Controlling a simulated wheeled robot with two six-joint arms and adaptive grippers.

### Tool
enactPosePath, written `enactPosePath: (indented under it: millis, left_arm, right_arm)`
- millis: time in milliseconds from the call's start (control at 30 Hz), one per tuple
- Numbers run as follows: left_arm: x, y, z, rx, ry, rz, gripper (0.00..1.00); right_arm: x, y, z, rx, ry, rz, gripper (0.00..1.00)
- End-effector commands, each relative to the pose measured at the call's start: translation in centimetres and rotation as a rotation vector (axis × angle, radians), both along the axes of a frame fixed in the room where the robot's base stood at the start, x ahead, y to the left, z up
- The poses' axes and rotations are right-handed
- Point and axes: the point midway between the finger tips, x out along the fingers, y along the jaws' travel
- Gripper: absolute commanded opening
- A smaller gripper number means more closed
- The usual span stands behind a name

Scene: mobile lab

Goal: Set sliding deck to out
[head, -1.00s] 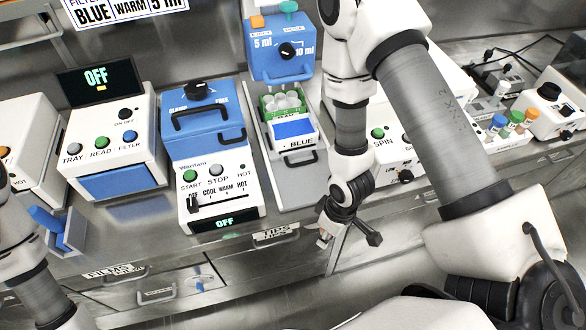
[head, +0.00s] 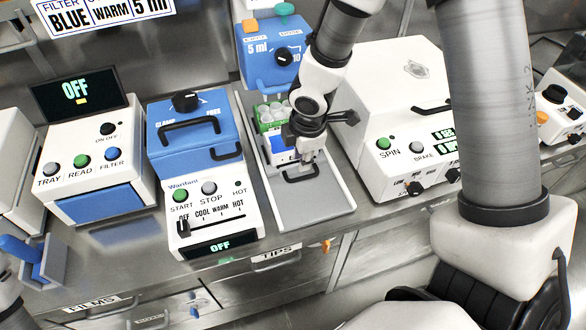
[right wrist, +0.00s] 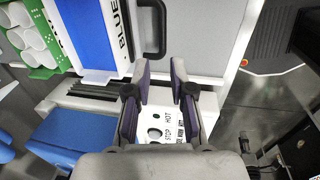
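The sliding deck (head: 283,157) is a white carriage with a blue panel, a BLUE label and a black front handle (head: 300,175). It sits at the back part of a grey track (head: 318,205), below the blue dispenser (head: 272,55). A green rack (head: 268,113) with white tubes is on it. My right gripper (head: 309,163) is over the front of the deck, partly covering the label. In the right wrist view the gripper (right wrist: 161,68) has its fingers apart with nothing between them, and the handle (right wrist: 157,35) lies just beyond the tips. My left gripper is out of view.
A blue and white heater (head: 212,212) stands left of the track, and a white SPIN machine (head: 392,90) stands close on its right. A reader (head: 95,160) is further left. The front part of the track is bare.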

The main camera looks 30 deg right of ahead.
Motion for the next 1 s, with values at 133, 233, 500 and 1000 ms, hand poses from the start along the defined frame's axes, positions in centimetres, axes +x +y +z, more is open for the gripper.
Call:
enactPosePath:
  millis: [133, 233, 500, 1000]
  left_arm:
    - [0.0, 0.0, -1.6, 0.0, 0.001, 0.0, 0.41]
    - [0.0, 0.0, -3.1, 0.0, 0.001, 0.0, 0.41]
    - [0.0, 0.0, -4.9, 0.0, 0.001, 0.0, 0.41]
    - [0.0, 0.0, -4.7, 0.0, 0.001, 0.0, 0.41]
  right_arm:
    - [0.2, -0.1, -2.4, -0.002, 0.004, 0.004, 0.23]
    - [0.5, -0.2, -4.6, -0.002, 0.004, 0.003, 0.23]
    - [1.2, -0.3, -7.6, 0.0, 0.002, 0.001, 0.23]
    - [1.2, -0.3, -7.6, 0.001, 0.003, 0.0, 0.0]
